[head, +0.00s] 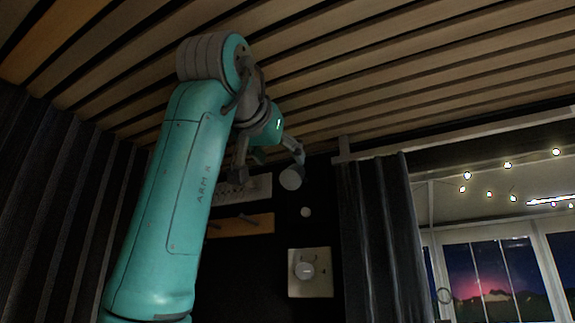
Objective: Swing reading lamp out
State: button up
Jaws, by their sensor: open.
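My gripper (267,172) is open in the head view, raised near the dark wall below the slatted ceiling. Its two fingers are spread, one to the left and one to the right. A small grey, rounded head (291,179) shows right at the tip of the right finger. It may be the reading lamp's head, but I cannot tell it surely from a finger pad, nor whether it touches the finger. No lamp arm shows clearly. My arm covers part of the wall to the left.
A pale panel (259,185) and a wooden strip with pegs (262,222) are on the wall behind my gripper. A dark curtain (380,230) hangs right, beside windows (492,275).

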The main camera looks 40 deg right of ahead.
aim_at(294, 176)
jog(key=shift+h, duration=0.3)
jog(key=x, duration=0.9)
jog(key=shift+w+d+f, duration=0.1)
jog(key=shift+d+f, duration=0.1)
jog(key=shift+f, duration=0.05)
